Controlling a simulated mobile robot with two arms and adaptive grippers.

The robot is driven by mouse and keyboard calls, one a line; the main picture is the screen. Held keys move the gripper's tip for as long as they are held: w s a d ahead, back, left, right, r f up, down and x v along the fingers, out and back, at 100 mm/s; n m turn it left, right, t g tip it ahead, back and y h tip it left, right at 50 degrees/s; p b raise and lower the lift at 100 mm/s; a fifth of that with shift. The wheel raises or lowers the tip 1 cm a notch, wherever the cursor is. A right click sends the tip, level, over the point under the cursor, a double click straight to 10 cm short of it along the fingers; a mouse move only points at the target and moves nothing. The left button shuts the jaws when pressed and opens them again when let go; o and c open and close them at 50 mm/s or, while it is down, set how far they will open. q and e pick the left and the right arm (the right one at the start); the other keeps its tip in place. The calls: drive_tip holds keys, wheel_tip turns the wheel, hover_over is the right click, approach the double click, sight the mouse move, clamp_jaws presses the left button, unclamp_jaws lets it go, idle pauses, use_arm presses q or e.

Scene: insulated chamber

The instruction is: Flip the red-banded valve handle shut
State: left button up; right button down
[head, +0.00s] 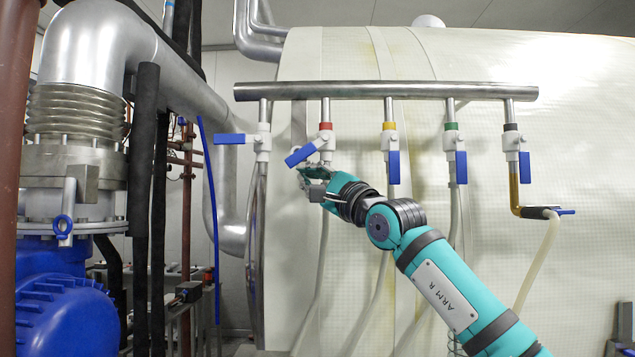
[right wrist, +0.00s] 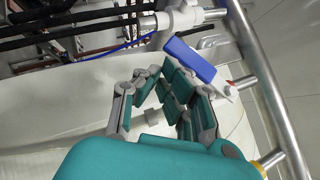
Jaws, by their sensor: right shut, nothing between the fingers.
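The red-banded valve (head: 325,126) hangs from the steel pipe, second from the left. Its blue handle (head: 301,154) slants out to the lower left, between level and hanging down. My right gripper (head: 306,173) is just below the handle, its fingers shut and empty. In the right wrist view the handle (right wrist: 189,58) lies slanted just past the fingertips (right wrist: 158,76), and whether they touch is unclear. The valve's red band (right wrist: 231,83) is partly visible there. My left gripper is in neither view.
The leftmost valve's blue handle (head: 230,138) points level to the left. The yellow-banded (head: 393,167), green-banded (head: 461,167) and black-banded (head: 524,167) valves have handles hanging down. The steel pipe (head: 385,91) runs above, with the pale tank (head: 580,200) behind.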

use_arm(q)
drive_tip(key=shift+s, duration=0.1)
use_arm(e)
drive_tip(key=shift+a+r, duration=0.4)
drive_tip(key=shift+a, duration=0.2)
drive_tip(key=shift+a+r, duration=0.35)
drive_tip(key=shift+a, duration=0.2)
